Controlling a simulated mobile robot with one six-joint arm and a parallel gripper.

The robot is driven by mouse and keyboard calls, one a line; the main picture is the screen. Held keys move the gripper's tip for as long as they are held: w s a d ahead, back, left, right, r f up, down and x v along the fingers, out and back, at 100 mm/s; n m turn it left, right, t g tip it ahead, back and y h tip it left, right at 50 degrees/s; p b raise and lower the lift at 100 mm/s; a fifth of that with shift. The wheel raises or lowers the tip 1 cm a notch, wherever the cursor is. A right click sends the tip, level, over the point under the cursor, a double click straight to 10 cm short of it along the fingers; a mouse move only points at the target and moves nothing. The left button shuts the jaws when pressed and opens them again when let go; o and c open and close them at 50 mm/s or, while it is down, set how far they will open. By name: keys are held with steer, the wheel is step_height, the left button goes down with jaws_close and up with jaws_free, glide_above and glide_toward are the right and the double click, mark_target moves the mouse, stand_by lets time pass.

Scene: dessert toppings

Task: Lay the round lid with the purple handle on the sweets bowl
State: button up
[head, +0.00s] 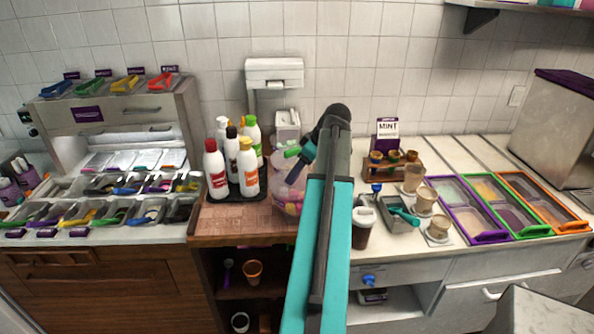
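The sweets bowl (286,206) is a rounded see-through jar with pink, purple and yellow contents. It stands at the right end of the wooden board, partly hidden behind my arm. My gripper (299,157) shows teal and black parts just above and in front of the bowl's top. Its fingers are small and overlap the bowl, so I cannot tell whether they are open or hold anything. I cannot make out the round lid or its purple handle; my arm covers part of this area.
Sauce bottles (248,168) stand close left of the bowl on a dark tray. A white dispenser (274,72) is behind. A lidded dark cup (363,228) and a grey container with a teal scoop (399,214) stand right of my arm. Framed topping trays (489,236) lie farther right.

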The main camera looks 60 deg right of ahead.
steer(key=shift+s+f, duration=0.15)
steer(key=shift+f, duration=0.2)
stand_by(0.5)
steer(key=o, duration=1.5)
steer(key=shift+r, duration=0.15)
step_height(320, 180, up, 7)
steer(key=p, duration=0.3)
